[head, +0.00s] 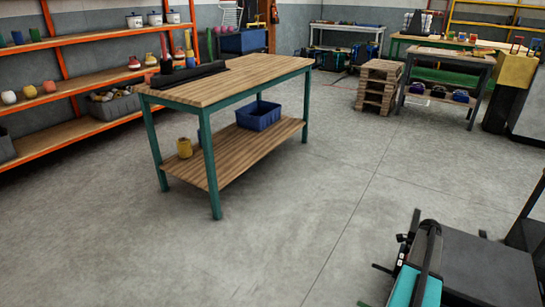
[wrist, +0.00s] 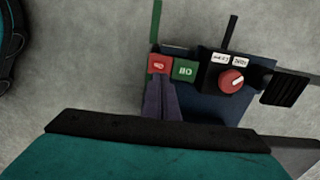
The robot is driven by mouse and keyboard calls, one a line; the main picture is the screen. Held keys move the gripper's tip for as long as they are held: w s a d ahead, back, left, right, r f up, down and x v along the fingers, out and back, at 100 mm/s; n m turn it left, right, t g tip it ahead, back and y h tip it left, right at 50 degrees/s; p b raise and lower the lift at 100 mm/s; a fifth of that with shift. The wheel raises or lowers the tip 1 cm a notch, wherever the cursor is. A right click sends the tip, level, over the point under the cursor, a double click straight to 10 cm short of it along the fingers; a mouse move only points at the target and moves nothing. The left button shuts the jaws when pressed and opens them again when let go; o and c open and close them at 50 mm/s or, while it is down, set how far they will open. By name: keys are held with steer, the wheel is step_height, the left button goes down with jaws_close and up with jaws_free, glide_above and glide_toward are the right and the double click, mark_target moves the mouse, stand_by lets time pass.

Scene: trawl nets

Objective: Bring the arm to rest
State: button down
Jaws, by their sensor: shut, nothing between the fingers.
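My gripper (wrist: 163,82) shows in the wrist view as two dark purple-grey fingers. They are together, with nothing between them. They point down past the teal and black part of my arm at the bottom of that view. Grey floor (wrist: 85,75) shows beyond. In the head view, teal and black parts of my own body are at the lower right, low and well apart from the workbench. I cannot make out the fingertips clearly in that view.
An orange-framed rack (head: 70,42) lines the left wall. Stacked pallets (head: 378,88) stand behind. The floor (head: 290,215) between is clear.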

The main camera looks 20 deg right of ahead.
steer(key=w+a+r+n+p, duration=0.1)
steer(key=w+a+n+p, duration=0.2)
steer(key=w+a+p, duration=0.65)
steer(key=w+a+n+g+y+p, duration=0.15)
steer(key=a+n+p, duration=0.3)
steer(key=a, duration=2.15)
steer(key=s+a+r+n+g+p, duration=0.1)
steer(key=s+a+r+n+p, duration=0.25)
steer(key=a, duration=0.55)
steer(key=s+a+n+g+p, duration=0.25)
steer(key=s+a+p, duration=0.3)
steer(key=a, duration=0.35)
steer(key=s+a+r+n+p, duration=0.1)
steer(key=s+a+r+n, duration=0.1)
steer(key=s+n, duration=0.5)
steer(key=s+a+r+n+h+p, duration=0.1)
steer(key=s+a+r+n+p, duration=0.1)
steer(key=s+n, duration=0.4)
steer(key=shift+s+a+r+n, duration=0.35)
steer(key=shift+a+r+n, duration=0.2)
steer(key=shift+a+n, duration=0.7)
